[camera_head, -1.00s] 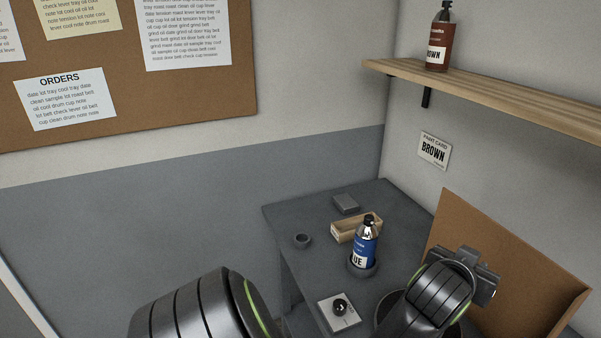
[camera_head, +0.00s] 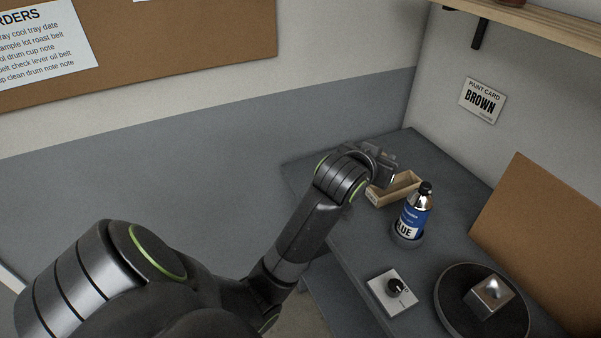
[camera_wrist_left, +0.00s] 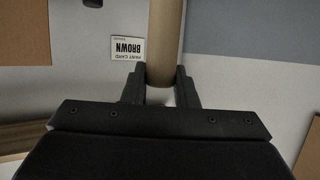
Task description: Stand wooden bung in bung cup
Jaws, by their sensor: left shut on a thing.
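My left gripper (camera_head: 384,163) is over the far end of the grey bench, by the wooden box. In the left wrist view its fingers (camera_wrist_left: 160,88) are shut on a pale wooden cylinder, the wooden bung (camera_wrist_left: 165,40). The bung reaches from between the fingers to the top edge of that view. In the head view I cannot make out the bung. The small dark cup seen earlier left of the wooden box is not visible now; my left arm covers that area. My right gripper is not in view.
A blue-labelled bottle (camera_head: 415,208) stands in a dark round holder (camera_head: 406,240), close to the open wooden box (camera_head: 404,187). Nearer are a knob panel (camera_head: 393,292) and a dark round tray (camera_head: 455,310) with a metal block (camera_head: 489,294). A brown board (camera_head: 540,225) stands at right.

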